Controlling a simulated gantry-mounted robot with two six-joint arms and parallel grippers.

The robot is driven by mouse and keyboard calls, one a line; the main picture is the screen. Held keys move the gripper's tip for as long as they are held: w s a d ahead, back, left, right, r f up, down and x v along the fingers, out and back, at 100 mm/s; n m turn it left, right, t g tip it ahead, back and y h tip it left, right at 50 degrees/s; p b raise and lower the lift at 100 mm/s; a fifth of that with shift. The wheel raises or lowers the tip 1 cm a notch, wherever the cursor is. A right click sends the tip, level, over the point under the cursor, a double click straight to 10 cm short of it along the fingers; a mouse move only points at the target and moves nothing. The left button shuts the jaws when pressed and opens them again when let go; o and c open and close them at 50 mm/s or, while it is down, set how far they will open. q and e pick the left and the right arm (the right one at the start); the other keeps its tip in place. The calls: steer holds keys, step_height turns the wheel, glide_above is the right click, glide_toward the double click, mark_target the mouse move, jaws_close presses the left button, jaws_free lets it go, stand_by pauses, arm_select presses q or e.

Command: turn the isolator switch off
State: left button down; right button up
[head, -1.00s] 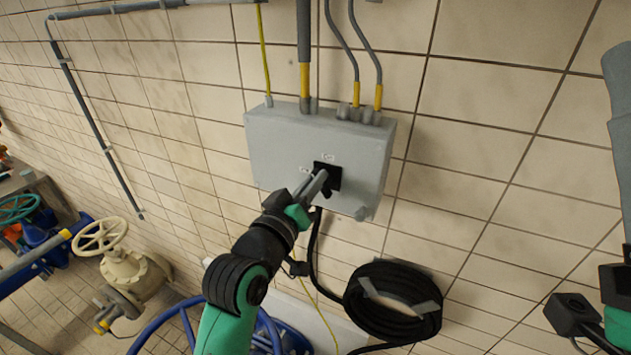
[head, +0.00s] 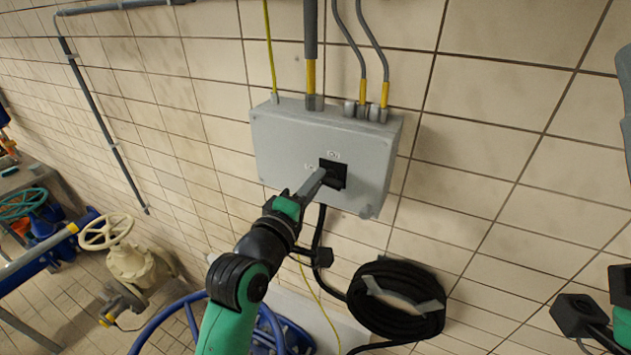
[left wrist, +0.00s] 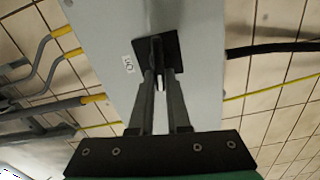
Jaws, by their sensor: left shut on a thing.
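The isolator switch (head: 340,180) is a black square plate with a handle on the front of a grey box (head: 285,140). An ON label (head: 333,155) sits above it, and another label to its left is partly covered. My left gripper (head: 324,175) reaches the switch from below left and is shut on its handle. In the left wrist view the two fingers (left wrist: 162,82) flank the handle in front of the black plate (left wrist: 172,47), with the ON label (left wrist: 128,63) to the left. The handle is mostly hidden, so its exact angle is hard to tell. My right gripper's fingertips are not visible.
Conduits (head: 311,45) enter the box top. A coiled black hose (head: 390,318) hangs below it on the tiled wall. A cream valve wheel (head: 107,232) and blue pipework stand at lower left. The wall right of the box is clear.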

arm_select(q)
steer(key=shift+f+n, duration=0.2)
steer(key=shift+n, duration=0.3)
steer(key=c, duration=0.9)
jaws_free()
steer(key=shift+r, duration=0.1)
